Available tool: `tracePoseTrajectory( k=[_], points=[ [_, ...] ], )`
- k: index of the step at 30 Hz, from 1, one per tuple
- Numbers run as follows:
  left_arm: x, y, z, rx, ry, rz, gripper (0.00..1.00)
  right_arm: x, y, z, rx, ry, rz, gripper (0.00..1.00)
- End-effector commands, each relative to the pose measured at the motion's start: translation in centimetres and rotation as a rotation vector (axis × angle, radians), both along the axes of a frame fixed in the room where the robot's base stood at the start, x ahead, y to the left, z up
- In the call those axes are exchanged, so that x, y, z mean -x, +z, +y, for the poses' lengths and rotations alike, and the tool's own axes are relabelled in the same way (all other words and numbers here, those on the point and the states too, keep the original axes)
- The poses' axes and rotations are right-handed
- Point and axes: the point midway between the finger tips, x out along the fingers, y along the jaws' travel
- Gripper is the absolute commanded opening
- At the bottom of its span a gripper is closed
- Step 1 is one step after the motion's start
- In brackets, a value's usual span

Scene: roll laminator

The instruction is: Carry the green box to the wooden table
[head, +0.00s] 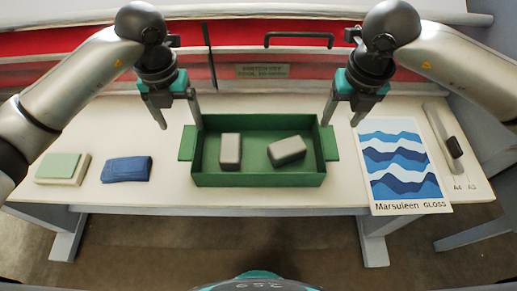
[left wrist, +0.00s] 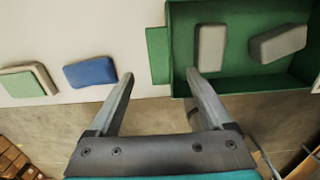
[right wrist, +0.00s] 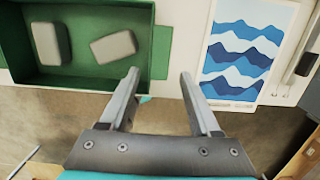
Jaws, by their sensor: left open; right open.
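The green box (head: 258,180) is an open tray with a flat handle tab at each end. It sits on a white table and holds two grey blocks, one upright in the picture (head: 230,150) and one tilted (head: 287,151). My left gripper (head: 180,126) is open and empty above the box's left handle; the left wrist view shows that handle (left wrist: 158,55) ahead of its fingers. My right gripper (head: 341,124) is open and empty above the right handle, which also shows in the right wrist view (right wrist: 161,52). No wooden table can be made out.
On the white table (head: 110,195), a blue folded cloth (head: 126,170) and a pale pad with a green top (head: 62,167) lie left. A wave-pattern poster (head: 402,165) and a paper trimmer (head: 445,145) lie right. A red panel with a black handle (head: 299,35) stands behind.

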Motion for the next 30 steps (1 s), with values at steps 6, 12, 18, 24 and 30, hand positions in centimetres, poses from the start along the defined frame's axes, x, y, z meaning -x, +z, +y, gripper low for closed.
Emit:
tracePoseTrajectory(
  k=[6, 12, 18, 24, 30],
  points=[
    [0.1, -2.5, 0.0, 0.001, 0.000, 0.003, 0.84, -0.3, -4.0, 0.0, 0.001, 0.000, 0.005, 0.64],
    [0.1, -4.8, -0.1, 0.002, -0.001, 0.003, 0.84, -0.8, -7.7, 0.0, 0.000, 0.000, 0.004, 0.64],
    [0.0, -6.3, 0.0, 0.002, 0.000, 0.001, 0.84, -1.2, -10.0, 0.0, -0.001, 0.000, 0.002, 0.64],
    [0.0, -6.8, 0.0, 0.001, -0.001, 0.000, 0.84, -1.3, -10.8, 0.0, -0.001, 0.001, 0.000, 0.64],
    [0.0, -6.8, 0.0, 0.001, -0.001, 0.000, 0.84, -1.3, -10.8, 0.0, -0.001, 0.001, 0.000, 0.64]
  ],
)
